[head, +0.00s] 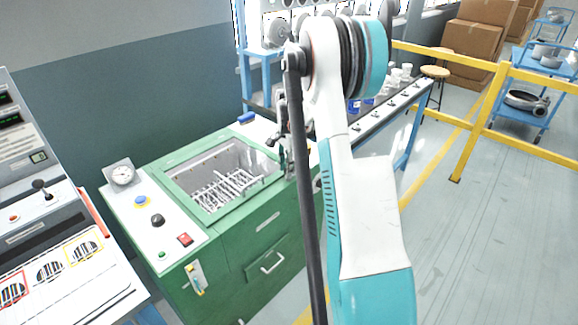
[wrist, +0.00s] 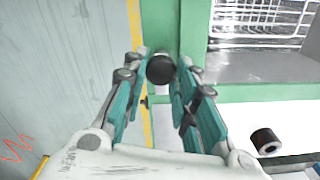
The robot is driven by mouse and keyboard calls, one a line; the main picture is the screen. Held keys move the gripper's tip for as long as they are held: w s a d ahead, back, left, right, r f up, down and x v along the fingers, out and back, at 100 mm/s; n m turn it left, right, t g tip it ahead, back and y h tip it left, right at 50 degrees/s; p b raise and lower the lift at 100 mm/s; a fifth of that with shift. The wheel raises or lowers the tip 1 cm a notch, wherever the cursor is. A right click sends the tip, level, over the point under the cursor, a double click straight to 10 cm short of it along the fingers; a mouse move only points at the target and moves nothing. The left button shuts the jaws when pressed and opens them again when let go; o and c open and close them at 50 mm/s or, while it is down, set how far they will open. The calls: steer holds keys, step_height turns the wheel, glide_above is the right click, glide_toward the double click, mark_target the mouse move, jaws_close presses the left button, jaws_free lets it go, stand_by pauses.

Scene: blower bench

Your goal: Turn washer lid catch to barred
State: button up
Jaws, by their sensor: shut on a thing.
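The green washer (head: 220,232) stands left of my arm in the head view, with an open tank holding a wire basket (head: 226,190). My gripper (head: 286,168) points down at the right side of the tank. In the wrist view my gripper (wrist: 164,66) is shut on a round black knob (wrist: 160,70), one finger on each side of it. The knob sits at the washer's green edge (wrist: 190,40) and appears to be the lid catch. In the head view my gripper and arm hide it. I cannot read any catch marking.
The washer's left panel has a gauge (head: 122,174), a black knob (head: 157,220) and a red switch (head: 185,239). A short black cylinder (wrist: 266,141) lies on the white top. Yellow rails (head: 478,125) stand at the right, with open floor before them.

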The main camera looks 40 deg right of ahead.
steer(key=shift+n, duration=0.5)
steer(key=n, duration=0.4)
steer(key=shift+w+p, duration=0.1)
steer(key=shift+p, duration=0.25)
steer(key=n, duration=0.9)
steer(key=shift+w+p, duration=0.1)
steer(key=shift+p, duration=0.25)
steer(key=shift+a+n, duration=0.1)
steer(key=shift+n, duration=1.8)
steer(key=o, duration=1.1)
steer(key=shift+r, duration=0.15)
